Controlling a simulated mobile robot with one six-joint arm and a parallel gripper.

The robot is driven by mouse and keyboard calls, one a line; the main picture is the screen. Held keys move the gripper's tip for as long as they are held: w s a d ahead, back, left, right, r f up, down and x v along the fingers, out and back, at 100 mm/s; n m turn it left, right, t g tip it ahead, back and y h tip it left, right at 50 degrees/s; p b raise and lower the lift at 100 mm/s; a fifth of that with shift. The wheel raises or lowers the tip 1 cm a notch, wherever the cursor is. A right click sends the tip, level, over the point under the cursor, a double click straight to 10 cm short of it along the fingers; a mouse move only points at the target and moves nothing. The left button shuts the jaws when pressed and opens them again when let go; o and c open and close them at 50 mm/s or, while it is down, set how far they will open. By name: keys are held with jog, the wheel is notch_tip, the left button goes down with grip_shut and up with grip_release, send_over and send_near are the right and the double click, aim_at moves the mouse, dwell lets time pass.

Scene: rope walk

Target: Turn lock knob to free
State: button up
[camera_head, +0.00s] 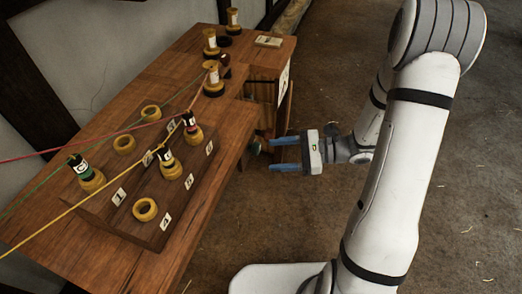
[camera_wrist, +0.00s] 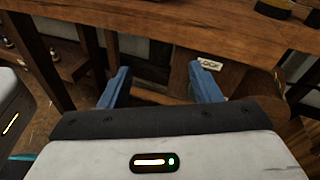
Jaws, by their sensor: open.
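The lock knob appears to be the small dark green round piece (camera_head: 254,147) on the side of the wooden bench, under the top's edge. My gripper (camera_head: 271,155) is open in the head view, its two blue fingers pointing left at the bench side with the tips close to this piece. I cannot tell whether they touch it. In the wrist view my gripper (camera_wrist: 158,68) is spread and holds nothing. A white label reading LOCK (camera_wrist: 209,64) is just right of the right finger, below the bench edge. I cannot make out the knob's pointer or its setting.
The wooden bench top (camera_head: 230,117) overhangs the gripper's fingertips. A sloping board (camera_head: 105,212) on it carries yellow rings, spools and numbered tags. Red, green and yellow ropes run off left. More spools (camera_head: 213,80) stand at the back. The floor to the right is mostly clear.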

aim_at(255, 148)
jog(key=w+d+f+m+t+b, duration=0.2)
jog(key=w+d+f+m+t, duration=0.1)
jog(key=w+f+m+t, duration=0.3)
jog(key=s+x, duration=0.1)
jog(key=x, duration=0.6)
jog(key=shift+s+a+g+y, duration=0.2)
jog(key=shift+a+g+y, duration=0.15)
jog(key=shift+a, duration=0.25)
jog(key=shift+f, duration=0.1)
jog(key=shift+c, duration=0.3)
